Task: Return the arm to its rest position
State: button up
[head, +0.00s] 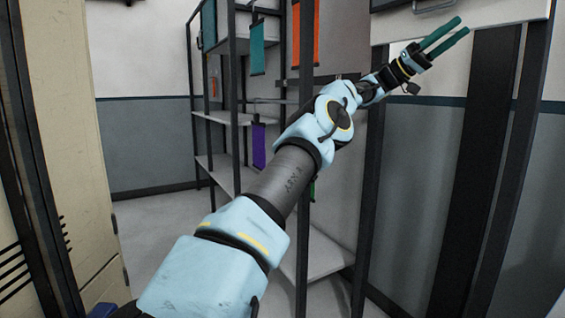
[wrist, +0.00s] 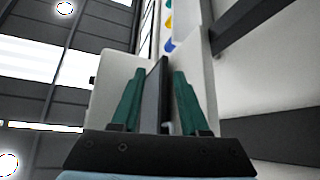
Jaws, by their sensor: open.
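My arm (head: 281,183) stretches from the lower middle to the upper right in the head view. It passes in front of a metal shelf rack. The fingers are apart and hold nothing that I can see. In the wrist view, the green fingers of my gripper (wrist: 158,92) stand upright with a gap between them. A dark upright edge and a white panel show behind them.
A metal shelf rack (head: 325,252) with dark posts stands behind my arm. Teal (head: 257,47), orange and purple (head: 259,145) strips hang on it. A beige locker (head: 62,110) is close on the left. A dark upright panel (head: 481,160) is at right. Floor shows between locker and rack.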

jog(key=s+d+f+n+t+y+p, duration=0.1)
jog(key=s+d+f+n+t+p, duration=0.1)
jog(key=d+f+n+t, duration=0.6)
jog(key=a+f+n+t+y+p, duration=0.1)
jog(key=a+f+n+t+y, duration=0.25)
jog(key=a+f, duration=0.45)
jog(key=a+f+n+t+y+p, duration=0.2)
jog(key=a+f+n+t+y, duration=0.15)
jog(key=a+f, duration=0.55)
jog(key=s+a+f+n+t+y+p, duration=0.1)
jog(key=s+a+f+n+t+y, duration=0.15)
jog(key=a+f, duration=0.55)
jog(key=s+a+f+n+t+y+p, duration=0.1)
jog(key=a+f+n+y, duration=0.15)
jog(key=a, duration=0.95)
jog(key=s+a+f+y, duration=0.2)
jog(key=s+a, duration=0.4)
jog(key=a, duration=0.3)
jog(key=s+a+f+n+t+y+p, duration=0.1)
jog(key=s+a+f+y, duration=0.1)
jog(key=s+a, duration=0.4)
jog(key=a, duration=0.2)
jog(key=shift+a+f, duration=0.3)
jog(key=shift+a, duration=0.1)
